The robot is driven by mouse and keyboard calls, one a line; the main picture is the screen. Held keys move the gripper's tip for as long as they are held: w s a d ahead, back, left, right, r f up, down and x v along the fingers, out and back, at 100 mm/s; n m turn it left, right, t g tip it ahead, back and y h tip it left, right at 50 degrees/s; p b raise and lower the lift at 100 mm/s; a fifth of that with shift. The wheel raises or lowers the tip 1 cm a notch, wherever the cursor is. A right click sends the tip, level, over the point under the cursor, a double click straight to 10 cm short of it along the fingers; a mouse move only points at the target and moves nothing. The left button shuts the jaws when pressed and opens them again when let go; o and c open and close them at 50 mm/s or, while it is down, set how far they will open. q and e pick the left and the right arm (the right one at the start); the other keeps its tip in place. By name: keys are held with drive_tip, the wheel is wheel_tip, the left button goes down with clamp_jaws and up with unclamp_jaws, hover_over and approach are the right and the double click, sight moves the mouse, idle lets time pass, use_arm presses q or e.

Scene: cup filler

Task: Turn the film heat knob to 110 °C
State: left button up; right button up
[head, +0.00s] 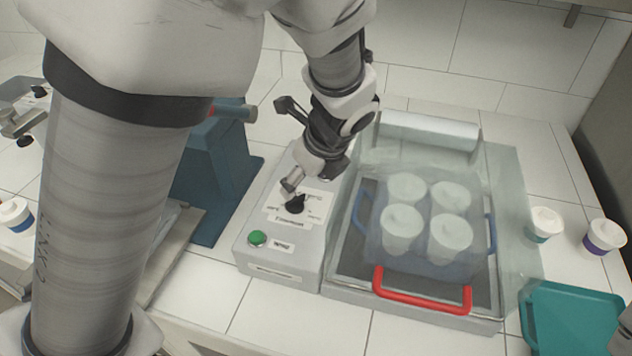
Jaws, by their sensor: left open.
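The film heat knob (295,205) is a small black knob on a white label on top of the grey control box (250,262). The print around it is too small and blurred to read, so I cannot tell its setting. My left gripper (292,184) points down at the knob from above and behind, open, with its fingertips right by it. I cannot tell whether they touch it. My right gripper does not show.
A green button (257,238) sits on the box's front left. To the right is a sealing station with a red handle (422,303) and several lidded cups (402,228) under clear film. A teal tray (575,322) and two loose cups are further right. A blue stand (212,190) is left.

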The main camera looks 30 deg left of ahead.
sight(296, 197)
use_arm(q)
drive_tip(key=b+x, duration=0.1)
drive_tip(key=x, duration=0.5)
drive_tip(key=shift+s+a+f+b, duration=0.1)
drive_tip(key=shift+s+f+b, duration=0.1)
drive_tip(key=shift+b, duration=0.2)
drive_tip(key=shift+w+a+f, duration=0.15)
drive_tip(key=shift+w+f, duration=0.05)
drive_tip(key=shift+f, duration=0.05)
drive_tip(key=shift+s+r, duration=0.1)
drive_tip(key=shift+s, duration=0.05)
drive_tip(key=shift+c, duration=0.4)
drive_tip(key=c, duration=1.1)
